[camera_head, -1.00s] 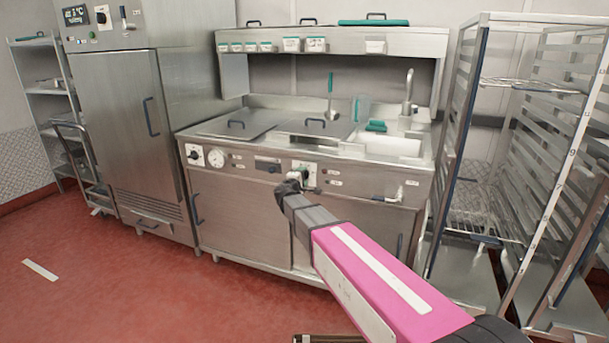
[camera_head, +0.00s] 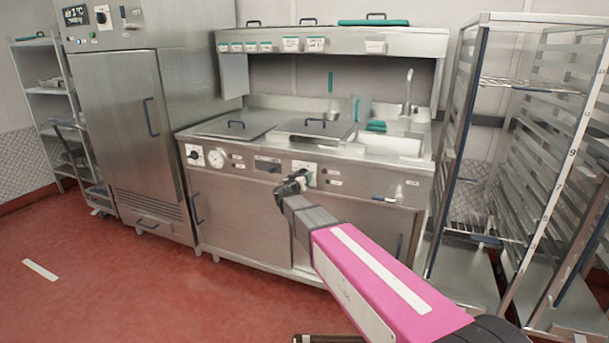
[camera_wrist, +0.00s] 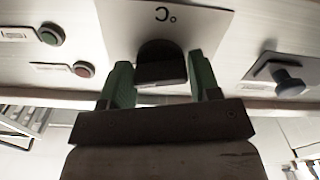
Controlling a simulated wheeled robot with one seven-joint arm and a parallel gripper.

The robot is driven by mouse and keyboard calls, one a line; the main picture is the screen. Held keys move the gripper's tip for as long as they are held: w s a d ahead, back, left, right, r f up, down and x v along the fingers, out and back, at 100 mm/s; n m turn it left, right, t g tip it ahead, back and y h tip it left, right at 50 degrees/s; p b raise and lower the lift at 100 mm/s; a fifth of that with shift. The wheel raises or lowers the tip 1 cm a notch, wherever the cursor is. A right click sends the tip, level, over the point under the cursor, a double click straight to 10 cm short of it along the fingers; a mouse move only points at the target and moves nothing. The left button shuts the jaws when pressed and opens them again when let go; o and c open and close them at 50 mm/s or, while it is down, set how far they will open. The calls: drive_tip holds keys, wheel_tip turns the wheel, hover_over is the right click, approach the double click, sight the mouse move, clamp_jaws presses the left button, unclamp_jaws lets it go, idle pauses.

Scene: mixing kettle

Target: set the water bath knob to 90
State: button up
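The water bath knob (camera_wrist: 161,62) is a dark, rounded knob on a pale plate (camera_wrist: 190,22) marked °C, which appears upside down in the wrist view. My gripper (camera_wrist: 161,80) is open, with one green finger on each side of the knob. The fingers are very close to its sides; I cannot tell whether they touch it. In the head view my gripper (camera_head: 303,178) is at the front panel of the steel unit, in front of the pale plate (camera_head: 306,167). The knob is hidden there, and its pointer and scale numbers cannot be read.
The panel also has a left knob (camera_head: 194,154) and a round gauge (camera_head: 216,158). A rack (camera_head: 520,150) stands right; red floor is open at left.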

drive_tip(key=o, duration=0.4)
drive_tip(key=shift+s, duration=0.15)
drive_tip(key=v, duration=0.6)
drive_tip(key=shift+s+a, duration=0.15)
drive_tip(key=shift+s, duration=0.25)
drive_tip(key=s+d+f+m+g+h, duration=0.1)
drive_tip(key=s+d+f+g, duration=0.45)
drive_tip(key=d, duration=0.55)
drive_tip(key=s+d+f+m+g+h, duration=0.1)
drive_tip(key=s+d+f+g, duration=0.5)
drive_tip(key=d, duration=0.4)
drive_tip(key=s+d+f+n+g+y, duration=0.1)
drive_tip(key=s+f+y, duration=0.1)
drive_tip(key=s, duration=0.3)
drive_tip(key=s+d+f+n+g+y, duration=0.1)
drive_tip(key=s+d+f+g+y, duration=0.1)
drive_tip(key=s, duration=0.3)
drive_tip(key=s+d+f+g+y, duration=0.2)
drive_tip(key=s+f+y, duration=0.2)
drive_tip(key=s, duration=0.2)
drive_tip(key=shift+f+n+g, duration=0.2)
drive_tip(key=shift+n+g, duration=0.05)
drive_tip(key=shift+n, duration=0.15)
